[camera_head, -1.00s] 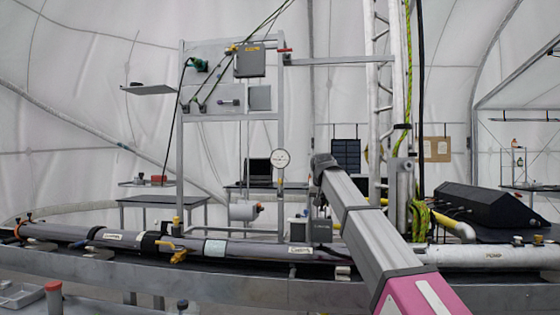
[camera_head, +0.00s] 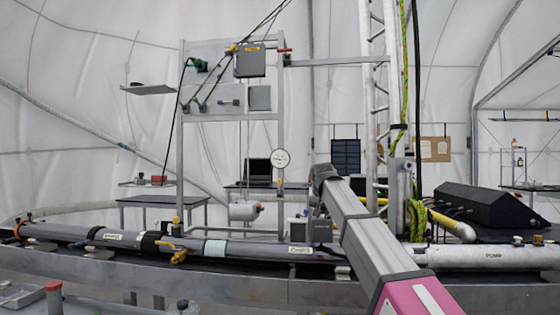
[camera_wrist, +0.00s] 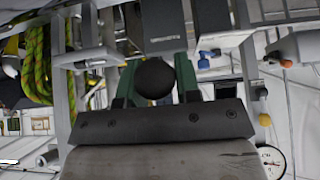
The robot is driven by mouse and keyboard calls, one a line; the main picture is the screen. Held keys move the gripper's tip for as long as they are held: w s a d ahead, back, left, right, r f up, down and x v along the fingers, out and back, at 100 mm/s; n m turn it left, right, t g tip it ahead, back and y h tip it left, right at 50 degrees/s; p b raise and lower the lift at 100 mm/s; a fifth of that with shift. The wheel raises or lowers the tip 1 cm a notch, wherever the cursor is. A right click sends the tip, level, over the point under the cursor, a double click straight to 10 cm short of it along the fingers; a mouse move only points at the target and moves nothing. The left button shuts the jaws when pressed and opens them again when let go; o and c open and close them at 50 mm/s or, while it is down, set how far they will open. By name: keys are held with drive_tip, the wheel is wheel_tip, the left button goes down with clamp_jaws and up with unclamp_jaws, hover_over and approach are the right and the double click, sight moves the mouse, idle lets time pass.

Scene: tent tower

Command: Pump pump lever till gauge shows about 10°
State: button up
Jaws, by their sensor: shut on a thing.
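In the wrist view my gripper (camera_wrist: 155,80) has its green fingers on either side of a round black knob (camera_wrist: 155,79), the end of the pump lever. The gripper is shut on it. The rest of the lever is mostly hidden. In the head view my wrist is at the centre right, and it hides the lever and fingers. The white round gauge (camera_head: 280,159) stands on a thin post left of my wrist. It also shows at the lower right of the wrist view (camera_wrist: 270,160). Its needle is too small to read surely.
A dark box with a white label (camera_head: 319,230) stands just below my wrist. A long grey pipe (camera_head: 260,249) with yellow valves runs along the bench. A metal frame (camera_head: 181,150) rises behind. A black case (camera_head: 485,208) lies at right, beside green ropes and a truss mast.

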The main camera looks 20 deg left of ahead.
drive_tip(key=shift+s+f, duration=0.2)
drive_tip(key=shift+f, duration=2.75)
drive_tip(key=shift+w+r, duration=0.15)
drive_tip(key=shift+r, duration=1.4)
drive_tip(key=shift+w+r, duration=0.1)
drive_tip(key=shift+r, duration=1.45)
drive_tip(key=shift+r, duration=0.1)
drive_tip(key=shift+w+a+r, duration=0.1)
drive_tip(key=shift+w+r, duration=0.2)
drive_tip(key=shift+r, duration=0.45)
drive_tip(key=shift+w+a+r, duration=0.1)
drive_tip(key=shift+w+r, duration=0.15)
drive_tip(key=shift+r, duration=0.5)
drive_tip(key=shift+w+a+r, duration=0.1)
drive_tip(key=shift+w+r, duration=0.2)
drive_tip(key=shift+r, duration=0.45)
drive_tip(key=shift+f, duration=0.1)
